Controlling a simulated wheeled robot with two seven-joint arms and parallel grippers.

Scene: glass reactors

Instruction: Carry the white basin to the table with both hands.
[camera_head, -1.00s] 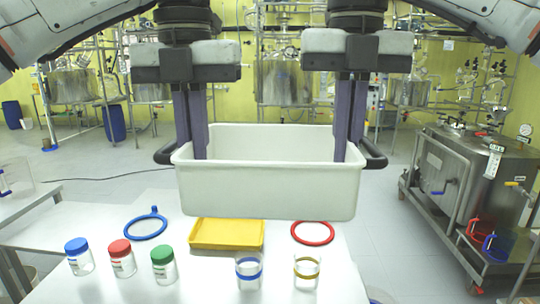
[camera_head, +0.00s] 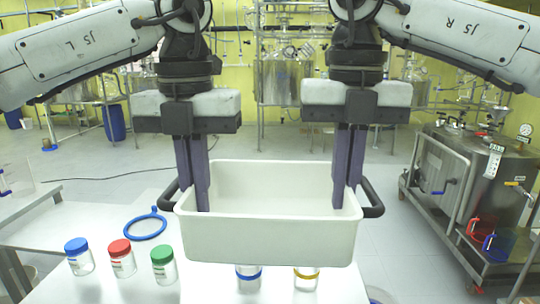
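The white basin (camera_head: 270,235) is upright and level in the middle of the head view, over the white table (camera_head: 110,285). It has a dark handle at each end. My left gripper (camera_head: 194,192) is closed on its left end, with one finger inside the rim and one at the handle. My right gripper (camera_head: 347,192) is closed on its right end in the same way. The basin hides part of the table top, and its underside is hidden, so I cannot tell its exact height above the table.
Blue-, red- and green-lidded jars (camera_head: 122,258) stand on the table at left, with a blue ring (camera_head: 146,227) behind them. A steel tank cart (camera_head: 455,185) is at right.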

